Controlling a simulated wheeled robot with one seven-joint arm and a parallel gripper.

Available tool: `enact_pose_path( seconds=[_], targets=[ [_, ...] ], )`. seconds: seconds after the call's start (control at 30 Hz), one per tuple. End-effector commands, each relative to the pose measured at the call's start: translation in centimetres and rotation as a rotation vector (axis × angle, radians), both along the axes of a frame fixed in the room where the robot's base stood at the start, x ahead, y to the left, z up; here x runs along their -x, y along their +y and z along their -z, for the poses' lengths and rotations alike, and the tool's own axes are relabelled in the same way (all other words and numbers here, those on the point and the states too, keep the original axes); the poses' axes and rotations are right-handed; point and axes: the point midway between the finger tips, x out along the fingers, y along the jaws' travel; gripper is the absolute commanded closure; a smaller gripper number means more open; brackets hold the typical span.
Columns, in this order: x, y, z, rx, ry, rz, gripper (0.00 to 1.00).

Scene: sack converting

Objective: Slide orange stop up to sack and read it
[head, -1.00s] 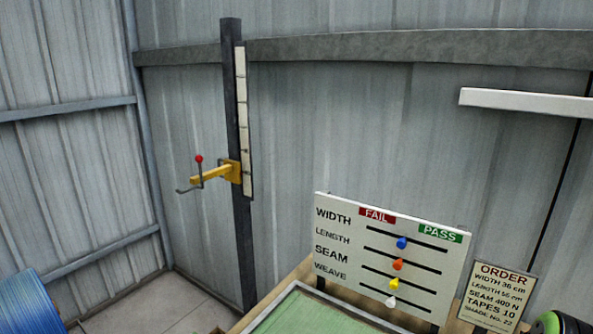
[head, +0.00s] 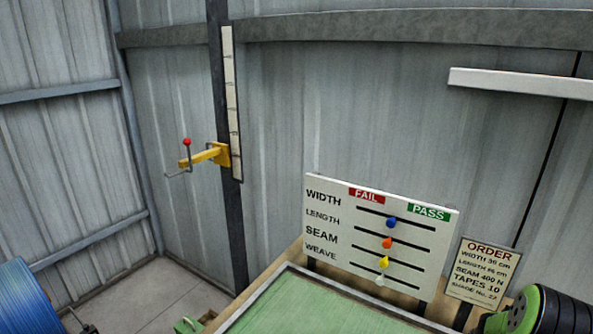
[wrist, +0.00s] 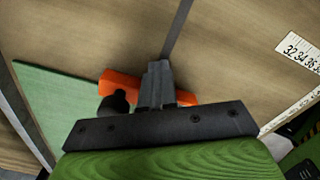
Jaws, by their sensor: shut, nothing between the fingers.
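The orange stop (wrist: 122,84) lies on the wooden table top in the wrist view, with a dark round knob (wrist: 115,103) in front of it. My gripper (wrist: 158,68) is shut and empty, its fingers crossing in front of the stop's middle and hiding that part. I cannot tell whether the fingers touch the stop. A dark slot or strip (wrist: 177,30) runs away across the wood beyond the fingertips. A white scale (wrist: 302,60) with numbers 32, 34 and 36 shows at the right. I cannot make out a sack in either current view.
A green mat (wrist: 62,100) lies left of the stop. In the head view, a board (head: 385,262) with coloured sliders stands behind the green-topped table (head: 310,312), beside an order card (head: 482,270). A yellow crank fixture (head: 205,155) is on a dark post.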

Motion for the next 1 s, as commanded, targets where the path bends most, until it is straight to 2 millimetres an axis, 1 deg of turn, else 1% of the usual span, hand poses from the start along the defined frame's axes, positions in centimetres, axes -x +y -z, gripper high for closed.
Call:
enact_pose_path(
  seconds=[0.03,0.13,0.27,1.0],
  targets=[
    [1.1,-0.4,0.9,-0.001,0.026,0.008,1.0],
    [1.6,-1.0,0.9,0.002,0.029,0.011,1.0],
    [1.7,-1.2,0.7,0.003,0.029,0.012,1.0],
    [1.1,-1.0,-6.6,0.004,0.014,0.006,1.0]
  ],
)
